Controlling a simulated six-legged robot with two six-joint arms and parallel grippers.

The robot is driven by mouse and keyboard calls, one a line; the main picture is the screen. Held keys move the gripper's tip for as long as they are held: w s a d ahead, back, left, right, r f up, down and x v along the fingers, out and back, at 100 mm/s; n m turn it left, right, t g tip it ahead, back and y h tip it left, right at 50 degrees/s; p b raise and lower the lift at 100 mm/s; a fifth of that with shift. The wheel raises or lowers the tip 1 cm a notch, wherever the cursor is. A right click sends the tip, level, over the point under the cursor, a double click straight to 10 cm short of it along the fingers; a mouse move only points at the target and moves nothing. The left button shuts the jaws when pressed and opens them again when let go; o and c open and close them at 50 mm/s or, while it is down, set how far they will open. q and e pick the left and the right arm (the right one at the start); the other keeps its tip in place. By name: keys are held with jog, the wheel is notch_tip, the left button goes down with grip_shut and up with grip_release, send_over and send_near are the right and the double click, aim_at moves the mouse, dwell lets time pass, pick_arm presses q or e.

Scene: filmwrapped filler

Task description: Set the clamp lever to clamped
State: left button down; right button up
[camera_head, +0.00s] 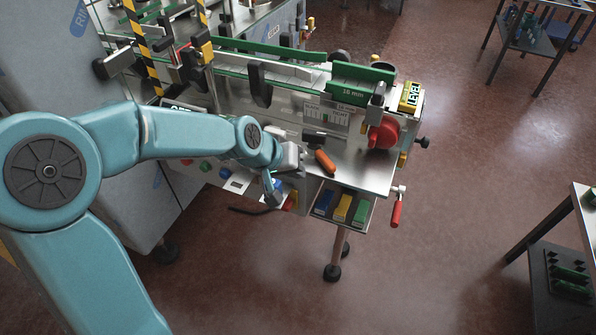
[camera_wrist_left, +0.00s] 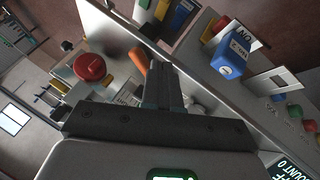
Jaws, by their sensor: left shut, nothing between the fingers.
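An orange-handled lever (camera_head: 325,161), which looks like the clamp lever, sits on the front of the metal machine, its handle slanting down to the right. Its orange handle (camera_wrist_left: 138,61) also shows in the left wrist view, just left of the fingertips. My left gripper (camera_head: 302,158) is just left of the handle in the head view. In the left wrist view its fingers (camera_wrist_left: 161,72) are together with nothing between them. I cannot tell whether they touch the lever. The lever's pivot is partly hidden. My right gripper is not in view.
A red knob (camera_head: 383,134) stands right of the lever, and a red-handled crank (camera_head: 397,213) hangs at the lower right. A tray (camera_head: 358,226) holds blue, yellow and green blocks below. A blue part (camera_wrist_left: 228,60) is right of the fingers.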

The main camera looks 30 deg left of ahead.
pick_arm(q)
jog(key=s+r, duration=0.2)
jog(key=r, duration=0.1)
jog(key=shift+s+d+r, duration=0.15)
jog(key=shift+s+d, duration=0.05)
dwell(0.3)
